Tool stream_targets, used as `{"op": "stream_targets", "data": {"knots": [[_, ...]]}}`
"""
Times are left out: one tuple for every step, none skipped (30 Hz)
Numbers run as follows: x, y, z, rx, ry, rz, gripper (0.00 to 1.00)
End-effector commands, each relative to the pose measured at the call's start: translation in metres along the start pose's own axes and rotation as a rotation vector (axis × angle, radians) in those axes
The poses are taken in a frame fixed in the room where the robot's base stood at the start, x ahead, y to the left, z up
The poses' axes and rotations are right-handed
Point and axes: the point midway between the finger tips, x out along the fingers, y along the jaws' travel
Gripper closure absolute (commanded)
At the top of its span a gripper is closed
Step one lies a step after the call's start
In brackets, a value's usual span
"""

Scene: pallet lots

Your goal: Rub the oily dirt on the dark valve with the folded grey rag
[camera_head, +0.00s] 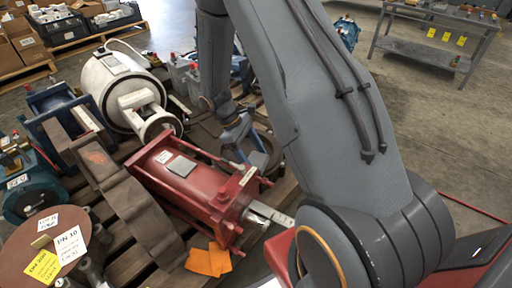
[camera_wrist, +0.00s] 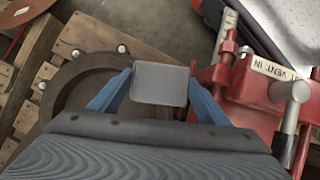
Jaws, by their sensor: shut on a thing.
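My gripper (camera_wrist: 160,88) is shut on the folded grey rag (camera_wrist: 160,83), a small flat block between its two blue fingers in the wrist view. A dark, round flanged body with bolts, which looks like the dark valve (camera_wrist: 62,92), lies below and left of the rag in the wrist view. Its dark rim (camera_head: 273,157) shows beside my gripper in the head view. I cannot tell whether the rag touches it. No oily dirt can be made out.
A red actuator (camera_head: 195,190) lies close by; it also fills the right of the wrist view (camera_wrist: 245,100). A white cylindrical unit (camera_head: 105,85), a brown disc with tags (camera_head: 35,255) and orange cloths (camera_head: 208,260) are around it. Open floor (camera_head: 450,130) lies at right.

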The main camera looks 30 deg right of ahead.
Motion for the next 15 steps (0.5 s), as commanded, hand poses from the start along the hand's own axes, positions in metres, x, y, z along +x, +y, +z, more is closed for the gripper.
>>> {"op": "stream_targets", "data": {"knots": [[-0.006, -0.001, 0.004, 0.0, 0.0, 0.0, 0.59], [-0.009, -0.001, 0.006, 0.0, 0.0, 0.0, 0.59], [-0.012, -0.001, 0.007, -0.001, 0.0, 0.0, 0.59], [-0.014, -0.001, 0.009, -0.001, 0.001, 0.0, 0.59], [-0.017, -0.001, 0.01, -0.001, 0.001, 0.0, 0.59], [-0.02, -0.001, 0.011, -0.001, 0.001, 0.001, 0.59], [-0.022, -0.001, 0.012, -0.001, 0.001, 0.001, 0.59], [-0.024, -0.001, 0.013, -0.001, 0.001, 0.001, 0.59], [-0.025, -0.001, 0.014, -0.001, 0.001, 0.001, 0.59], [-0.026, -0.001, 0.015, -0.001, 0.0, 0.0, 0.59], [-0.027, -0.001, 0.015, -0.001, 0.0, 0.0, 0.59], [-0.027, -0.001, 0.015, -0.001, 0.0, 0.0, 0.59], [-0.027, -0.001, 0.015, -0.001, 0.0, 0.0, 0.59], [-0.027, 0.0, 0.015, -0.001, 0.0, 0.0, 0.59], [-0.027, 0.0, 0.015, -0.001, 0.0, 0.0, 0.59]]}}
